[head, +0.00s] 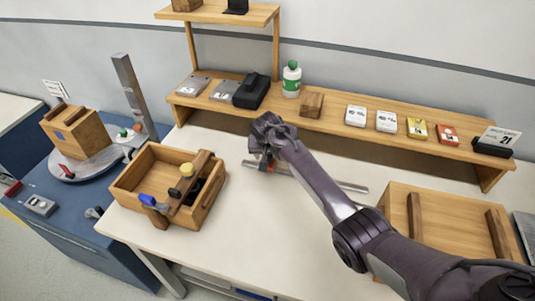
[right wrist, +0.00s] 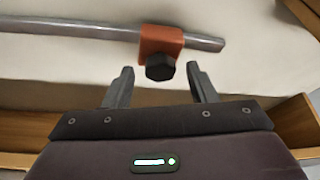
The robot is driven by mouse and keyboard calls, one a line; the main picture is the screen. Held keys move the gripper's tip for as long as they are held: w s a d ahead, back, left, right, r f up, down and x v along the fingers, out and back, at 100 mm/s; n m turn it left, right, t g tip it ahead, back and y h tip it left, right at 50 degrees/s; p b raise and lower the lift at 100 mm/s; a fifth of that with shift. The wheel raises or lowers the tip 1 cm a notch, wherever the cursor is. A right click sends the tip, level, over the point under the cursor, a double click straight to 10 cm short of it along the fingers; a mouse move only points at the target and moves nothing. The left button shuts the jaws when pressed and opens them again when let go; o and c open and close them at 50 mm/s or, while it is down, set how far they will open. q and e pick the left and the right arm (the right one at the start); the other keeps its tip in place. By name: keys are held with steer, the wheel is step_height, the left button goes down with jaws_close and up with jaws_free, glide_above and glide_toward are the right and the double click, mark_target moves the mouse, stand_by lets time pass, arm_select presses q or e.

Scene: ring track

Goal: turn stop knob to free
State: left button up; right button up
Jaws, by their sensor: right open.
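The stop is an orange block (right wrist: 160,40) seated on a grey metal rail (right wrist: 70,28) in the right wrist view. Its black hexagonal knob (right wrist: 160,67) faces my right gripper (right wrist: 160,74). The gripper's two fingers are apart, one on each side of the knob in the picture, with gaps on both sides. In the head view my right gripper (head: 263,150) hangs over the rail (head: 345,186) near its left end and mostly hides the orange stop (head: 263,166). I cannot tell the knob's setting. My left gripper is not in view.
A wooden box (head: 120,188) with tools stands left of the rail. A wooden shelf (head: 330,127) with cards, a bottle (head: 291,80) and dark devices runs behind it. The white table front (head: 270,235) is clear.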

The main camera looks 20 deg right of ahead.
steer(key=shift+f, duration=0.15)
steer(key=c, duration=1)
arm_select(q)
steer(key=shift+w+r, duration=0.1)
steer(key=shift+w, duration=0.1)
